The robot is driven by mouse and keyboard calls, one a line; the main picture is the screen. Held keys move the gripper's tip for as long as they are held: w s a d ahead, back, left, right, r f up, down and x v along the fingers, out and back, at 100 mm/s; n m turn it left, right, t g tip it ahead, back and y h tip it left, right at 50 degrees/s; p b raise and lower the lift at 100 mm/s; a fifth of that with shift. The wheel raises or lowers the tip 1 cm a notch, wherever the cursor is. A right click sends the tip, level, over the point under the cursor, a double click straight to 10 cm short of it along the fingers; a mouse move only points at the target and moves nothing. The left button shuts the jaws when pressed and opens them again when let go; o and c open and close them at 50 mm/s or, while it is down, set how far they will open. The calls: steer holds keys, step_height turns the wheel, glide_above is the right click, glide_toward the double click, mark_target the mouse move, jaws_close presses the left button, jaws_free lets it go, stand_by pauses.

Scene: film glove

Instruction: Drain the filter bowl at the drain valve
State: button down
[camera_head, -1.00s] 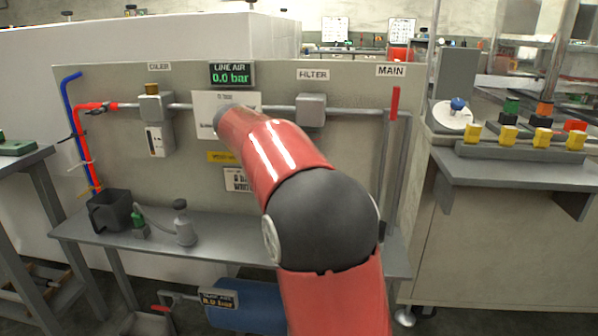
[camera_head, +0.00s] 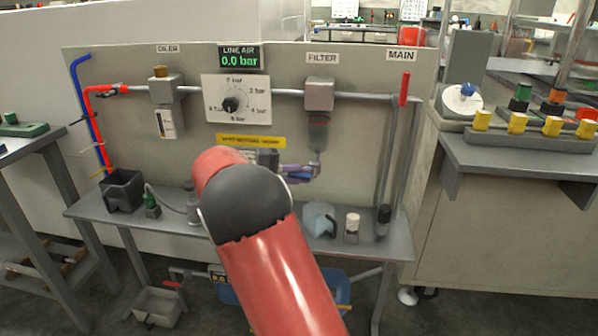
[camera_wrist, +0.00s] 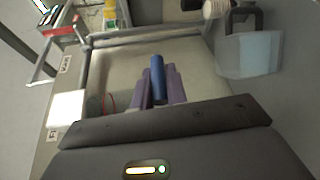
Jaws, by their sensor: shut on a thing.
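The filter (camera_head: 319,94) hangs on the panel pipe under its FILTER sign, with a dark translucent bowl (camera_head: 318,133) below it. A small grey fitting, apparently the drain valve (camera_head: 316,160), is under the bowl. My gripper (camera_head: 312,170), with purple fingers, is just beneath the bowl, close to this fitting. In the wrist view my gripper (camera_wrist: 158,72) is shut on a slim blue piece (camera_wrist: 157,78) that reaches past the fingertips. I cannot tell whether that piece touches the valve. The line air display (camera_head: 237,57) reads 0.0 bar.
A pale blue jug (camera_head: 319,217), a white-capped jar (camera_head: 352,227) and a dark bottle (camera_head: 383,222) stand on the bench shelf (camera_head: 240,228) below. A dark bin (camera_head: 122,190) is at its left. The red main lever (camera_head: 404,89) stands upright at right.

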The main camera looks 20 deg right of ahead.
steer(key=shift+f+h, duration=0.15)
steer(key=shift+h, duration=0.15)
stand_by(0.4)
steer(key=c, duration=1.4)
jaws_free()
steer(key=shift+g, duration=0.3)
steer(key=v, duration=0.8)
steer(key=shift+s+d, duration=0.1)
steer(key=shift+d, duration=0.05)
